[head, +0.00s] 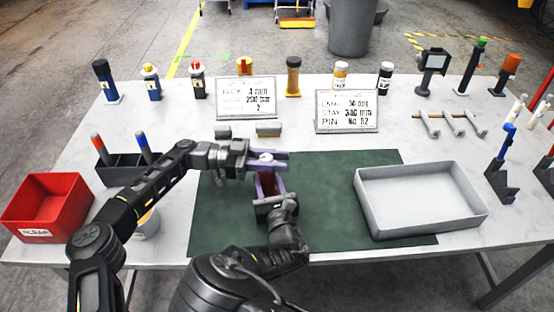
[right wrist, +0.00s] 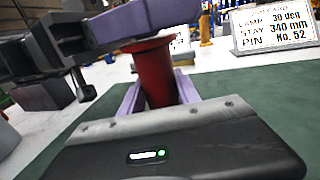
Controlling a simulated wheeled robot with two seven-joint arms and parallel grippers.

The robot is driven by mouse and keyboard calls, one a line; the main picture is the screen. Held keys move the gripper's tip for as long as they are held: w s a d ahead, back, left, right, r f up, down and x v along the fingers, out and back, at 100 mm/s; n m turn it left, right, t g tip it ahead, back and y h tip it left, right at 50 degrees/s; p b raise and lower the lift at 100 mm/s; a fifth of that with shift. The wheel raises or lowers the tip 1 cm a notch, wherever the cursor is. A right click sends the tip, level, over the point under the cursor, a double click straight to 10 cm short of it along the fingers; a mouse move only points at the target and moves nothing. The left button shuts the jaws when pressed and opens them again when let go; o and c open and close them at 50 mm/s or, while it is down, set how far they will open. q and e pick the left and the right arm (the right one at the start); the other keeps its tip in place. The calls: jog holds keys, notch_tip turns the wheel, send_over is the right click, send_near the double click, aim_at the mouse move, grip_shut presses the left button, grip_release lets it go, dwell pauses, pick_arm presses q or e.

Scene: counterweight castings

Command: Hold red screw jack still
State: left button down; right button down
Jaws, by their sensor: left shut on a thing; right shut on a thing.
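The red screw jack (head: 268,186) stands on the green mat, mostly hidden by my grippers in the head view. In the right wrist view its red body (right wrist: 155,75) flares at the top and rises between purple fingers. My right gripper (head: 267,188) is shut on this red body from the near side. My left gripper (head: 268,162) reaches in from the left, just above and beyond the right one. Its purple fingers are shut at the jack's top, around a small whitish part (head: 266,157). The left fingers hide the top in the right wrist view.
The green mat (head: 330,190) has free room right of the jack, up to a grey tray (head: 420,230). A red bin (head: 45,205) and a dark holder are at left. Two sign cards (head: 347,111) and several bottles and tools stand along the back.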

pick_arm(q)
jog(key=c, duration=1.1)
grip_release()
jog(key=shift+o, duration=0.2)
jog(key=shift+a, duration=0.1)
jog(key=w+a, duration=0.1)
jog(key=a, duration=0.6)
jog(key=shift+a, duration=0.15)
